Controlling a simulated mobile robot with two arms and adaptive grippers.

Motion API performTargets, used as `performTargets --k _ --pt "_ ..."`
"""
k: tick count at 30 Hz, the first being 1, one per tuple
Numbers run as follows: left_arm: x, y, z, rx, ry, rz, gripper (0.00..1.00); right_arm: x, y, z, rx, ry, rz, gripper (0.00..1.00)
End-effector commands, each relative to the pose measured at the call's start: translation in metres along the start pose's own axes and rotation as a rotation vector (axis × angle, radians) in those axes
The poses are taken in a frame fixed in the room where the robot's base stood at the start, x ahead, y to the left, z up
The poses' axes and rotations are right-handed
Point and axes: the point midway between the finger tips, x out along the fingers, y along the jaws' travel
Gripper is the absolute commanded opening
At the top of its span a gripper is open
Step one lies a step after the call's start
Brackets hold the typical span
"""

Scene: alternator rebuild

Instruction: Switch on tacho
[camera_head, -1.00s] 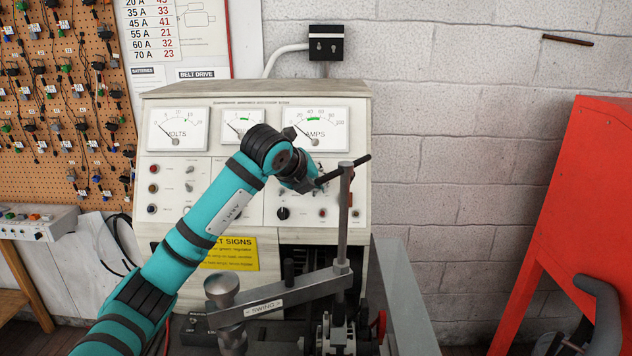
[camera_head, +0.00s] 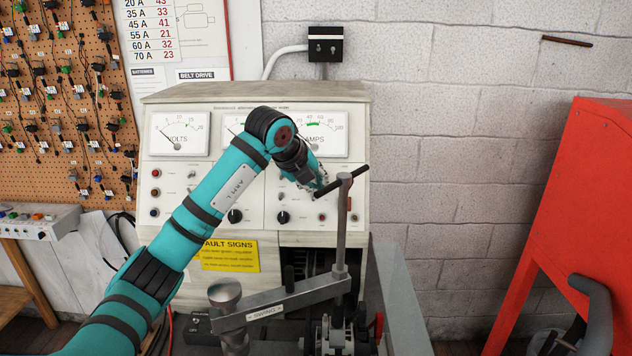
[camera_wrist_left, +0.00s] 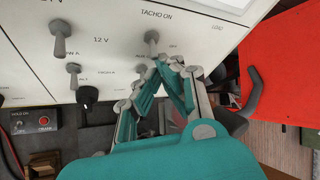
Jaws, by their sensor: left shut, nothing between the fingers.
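The tacho switch (camera_wrist_left: 151,40) is a grey metal toggle on the pale panel, just below the words TACHO ON in the left wrist view. I cannot tell whether it is on or off. My left gripper (camera_wrist_left: 168,70) is shut and empty. Its fingertips are just below the toggle in that view; I cannot tell whether they touch it. In the head view my left gripper (camera_head: 318,184) is in front of the right part of the test bench panel (camera_head: 160,223), and the tacho switch cannot be made out there. My right gripper is not in view.
Another toggle (camera_wrist_left: 60,38) and a black knob (camera_wrist_left: 87,95) are nearby on the panel. A grey upright post (camera_head: 341,225) with a dark crossbar stands close to my left gripper. A swing arm (camera_head: 280,300) is below. A red cabinet (camera_head: 580,200) stands at right.

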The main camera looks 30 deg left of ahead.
Motion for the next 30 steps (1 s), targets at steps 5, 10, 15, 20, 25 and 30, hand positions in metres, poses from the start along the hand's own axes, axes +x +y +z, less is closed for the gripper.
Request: performTargets --k 5,10,15,20,25,30 --pt "-0.006 -0.004 0.005 -0.001 -0.005 -0.001 0.00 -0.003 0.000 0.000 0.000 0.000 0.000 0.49" --pt "-0.010 -0.007 0.009 -0.002 -0.006 -0.001 0.00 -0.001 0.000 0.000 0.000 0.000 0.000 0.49" --pt "-0.009 -0.007 0.008 -0.001 -0.004 -0.001 0.00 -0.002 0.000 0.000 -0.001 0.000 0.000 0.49" --pt "-0.011 -0.009 0.008 0.000 -0.003 -0.002 0.00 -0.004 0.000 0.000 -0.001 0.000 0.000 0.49" --pt "-0.018 -0.013 0.012 0.000 -0.003 -0.002 0.00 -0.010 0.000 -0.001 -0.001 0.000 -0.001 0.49" --pt "-0.022 -0.016 0.014 0.000 -0.003 -0.001 0.00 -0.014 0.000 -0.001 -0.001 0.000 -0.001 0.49"
